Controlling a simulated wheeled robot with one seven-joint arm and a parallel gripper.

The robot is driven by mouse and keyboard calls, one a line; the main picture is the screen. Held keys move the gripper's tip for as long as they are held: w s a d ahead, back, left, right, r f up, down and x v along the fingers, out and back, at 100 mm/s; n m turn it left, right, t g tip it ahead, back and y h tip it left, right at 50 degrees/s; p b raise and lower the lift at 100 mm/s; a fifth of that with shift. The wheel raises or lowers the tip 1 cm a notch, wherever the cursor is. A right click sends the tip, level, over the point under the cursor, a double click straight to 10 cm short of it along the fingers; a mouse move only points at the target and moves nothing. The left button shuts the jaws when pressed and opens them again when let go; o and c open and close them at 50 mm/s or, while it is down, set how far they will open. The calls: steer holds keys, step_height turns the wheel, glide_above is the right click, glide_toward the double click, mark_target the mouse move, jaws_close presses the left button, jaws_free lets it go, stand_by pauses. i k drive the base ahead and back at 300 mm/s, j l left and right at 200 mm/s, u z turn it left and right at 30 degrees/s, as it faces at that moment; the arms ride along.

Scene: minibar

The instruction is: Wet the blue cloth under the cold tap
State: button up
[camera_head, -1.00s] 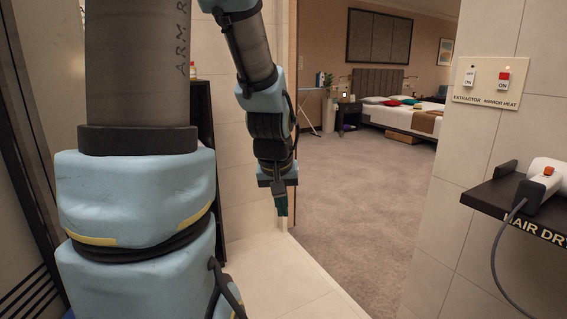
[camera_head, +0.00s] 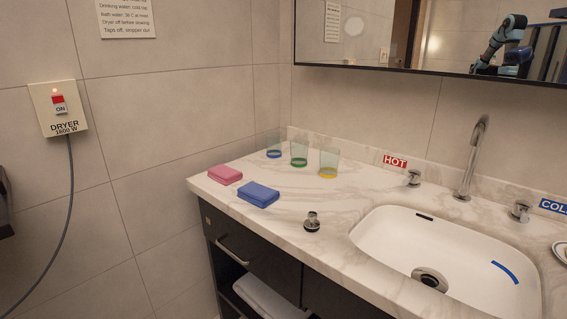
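The blue cloth (camera_head: 258,194) lies folded on the marble counter, near its front edge and left of the basin. The cold tap handle (camera_head: 520,211) stands at the right behind the basin, beside a blue label reading "COL" (camera_head: 554,206). The tall curved spout (camera_head: 470,160) rises behind the basin, and no water shows at it. The white basin (camera_head: 380,228) has a dark drain opening (camera_head: 430,279) and a blue mark on its right inner wall. My gripper cannot be made out; only part of my arm shows, reflected in the mirror.
A folded pink cloth (camera_head: 225,175) lies left of the blue one. Three glasses with blue (camera_head: 274,146), green (camera_head: 299,151) and yellow (camera_head: 328,161) bases stand behind. The hot tap handle (camera_head: 414,178) is left of the spout.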

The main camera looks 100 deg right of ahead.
mark_target(522, 209)
steer(key=z, duration=2.05)
steer(key=k+l+z, duration=0.1)
steer(key=l+z, duration=0.45)
steer(key=z, duration=0.15)
steer(key=l+z, duration=0.35)
steer(key=k+j, duration=0.05)
